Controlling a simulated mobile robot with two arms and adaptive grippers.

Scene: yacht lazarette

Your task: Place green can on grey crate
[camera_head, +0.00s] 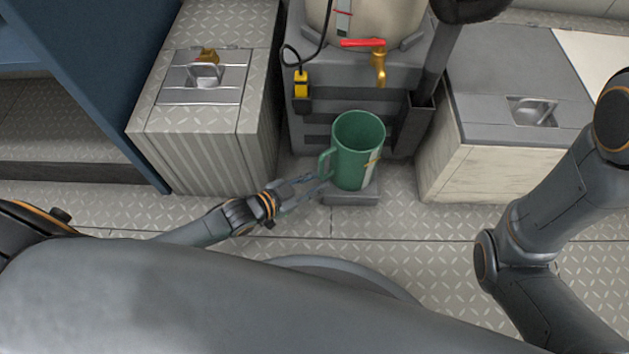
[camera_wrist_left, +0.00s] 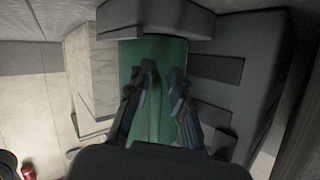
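The green can (camera_head: 362,150) is an open-topped jug with a side handle. It stands upright on a low grey ledge (camera_head: 350,197) in front of the grey crate (camera_head: 308,135), below a brass tap. My left gripper (camera_head: 316,184) is at the can's handle side, low down. In the left wrist view the green can (camera_wrist_left: 135,60) fills the middle. My left gripper (camera_wrist_left: 162,72) has its fingers apart, one on each side of the handle, with a gap still visible. My right arm shows at the right, its gripper out of frame.
A tank with a red-handled brass tap (camera_head: 380,65) stands on the grey crate. A ridged metal locker (camera_head: 205,150) is at left, a white locker with grey lid (camera_head: 490,175) at right. The tread-plate floor (camera_head: 430,225) in front is clear.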

